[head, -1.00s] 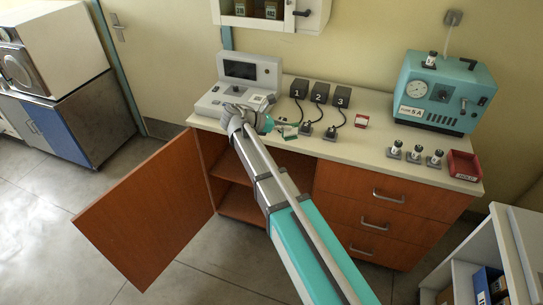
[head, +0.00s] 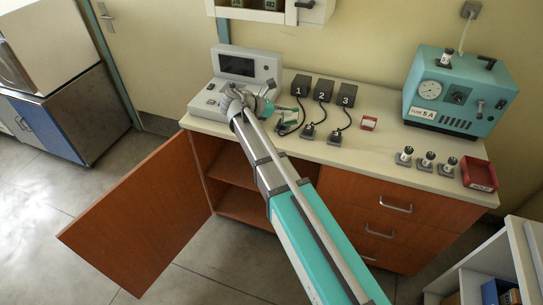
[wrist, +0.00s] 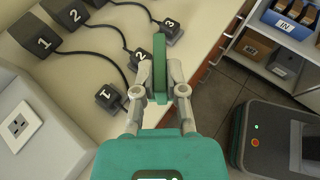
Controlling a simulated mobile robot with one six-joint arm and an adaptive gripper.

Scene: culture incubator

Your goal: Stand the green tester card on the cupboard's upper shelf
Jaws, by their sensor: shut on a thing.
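The green tester card (wrist: 159,68) is upright between my fingertips in the wrist view. My gripper (wrist: 159,88) is shut on it. In the head view my gripper (head: 268,108) and the green card (head: 288,112) appear over the counter, right of the grey console. The low cupboard has its brown door (head: 130,215) swung wide open to the left. Inside is a shelf board (head: 235,168) with a space below it; my arm hides part of the opening. A white wall cabinet (head: 312,14) at the top is cut off by the frame.
The grey console (head: 244,75) and black boxes 1, 2 and 3 (head: 322,90) with cabled plugs stand on the counter (head: 385,145). A teal device (head: 460,90), small knobbed stands and a red tray (head: 479,174) are at right. The open door juts into the floor space.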

